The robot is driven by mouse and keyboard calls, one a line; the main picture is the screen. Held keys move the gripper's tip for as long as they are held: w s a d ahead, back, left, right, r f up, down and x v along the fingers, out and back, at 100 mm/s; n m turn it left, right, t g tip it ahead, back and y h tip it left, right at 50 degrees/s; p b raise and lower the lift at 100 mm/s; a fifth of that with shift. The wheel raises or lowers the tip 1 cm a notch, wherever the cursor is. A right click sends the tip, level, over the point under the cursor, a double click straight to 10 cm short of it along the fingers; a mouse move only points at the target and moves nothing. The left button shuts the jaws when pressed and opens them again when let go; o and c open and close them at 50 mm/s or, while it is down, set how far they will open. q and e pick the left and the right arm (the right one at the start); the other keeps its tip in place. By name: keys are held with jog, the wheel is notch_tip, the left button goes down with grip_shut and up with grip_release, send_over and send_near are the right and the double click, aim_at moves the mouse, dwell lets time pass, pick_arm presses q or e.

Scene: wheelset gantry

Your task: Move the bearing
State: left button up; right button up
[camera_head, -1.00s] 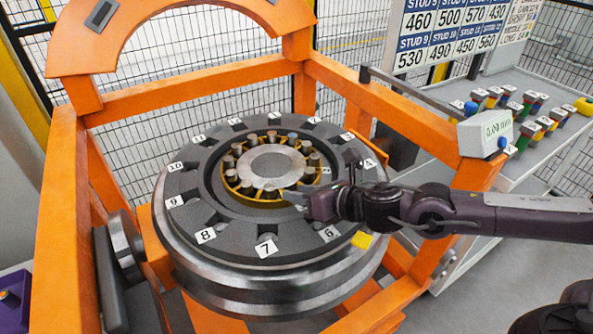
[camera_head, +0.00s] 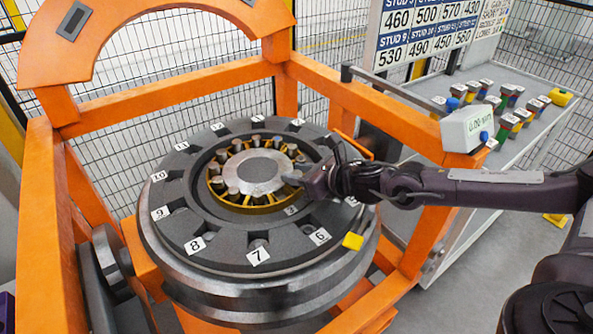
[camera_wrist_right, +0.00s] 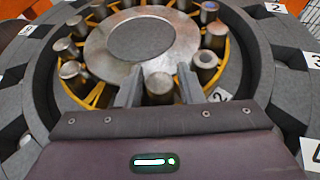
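The bearing (camera_head: 249,171) sits in the middle of a large dark grey wheel. It has a grey metal centre disc, a yellow cage and a ring of upright metal rollers. My right gripper (camera_head: 288,180) reaches in from the right, over the bearing's right side. In the right wrist view, its two fingers (camera_wrist_right: 160,92) are spread, with one roller (camera_wrist_right: 158,85) between them and a small gap on each side. The fingertips lie near the disc's (camera_wrist_right: 143,40) edge; contact cannot be told. My left gripper is not in view.
The wheel (camera_head: 190,247) carries numbered tags around its face and lies inside an orange gantry frame (camera_head: 180,85). A white display box (camera_head: 465,128) stands at the right rail. Several coloured pieces sit on the grey bench (camera_head: 530,130).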

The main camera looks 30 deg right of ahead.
jog(key=shift+w+f, duration=0.1)
jog(key=shift+c, duration=0.4)
grip_shut()
